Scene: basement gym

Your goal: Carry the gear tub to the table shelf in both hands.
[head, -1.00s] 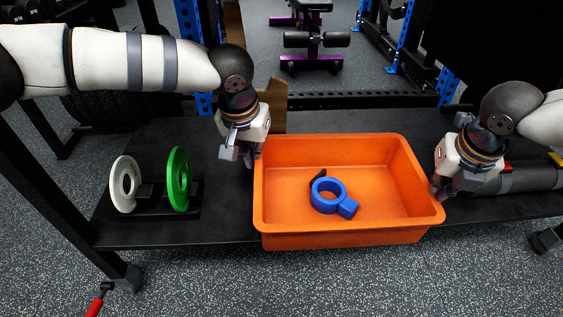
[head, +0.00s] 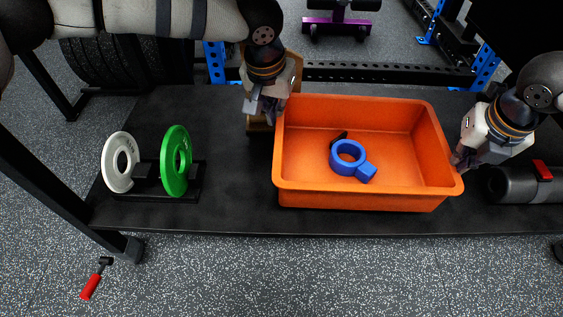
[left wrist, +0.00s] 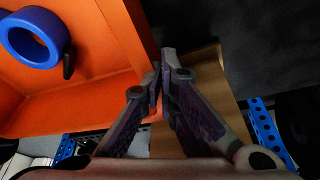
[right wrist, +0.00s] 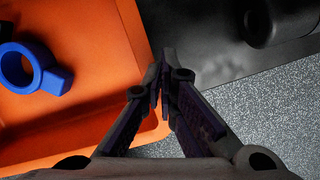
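The gear tub (head: 360,198) is an open orange box, level over the black table shelf (head: 235,170). Whether its base touches the shelf, I cannot tell. A blue ring-shaped item with a square end (head: 348,157) and a small black piece lie inside it. My left gripper (head: 270,114) is at the tub's left wall, and its fingers (left wrist: 159,85) look closed on the rim in the left wrist view. My right gripper (head: 457,158) is at the right wall, its fingers (right wrist: 160,80) likewise closed on the rim in the right wrist view.
A rack with a white plate (head: 119,163) and a green plate (head: 176,160) stands left on the shelf. A dark roller (head: 520,185) lies right. A brown wooden piece (head: 258,123) is behind my left gripper. A red-handled tool (head: 92,286) lies on the floor.

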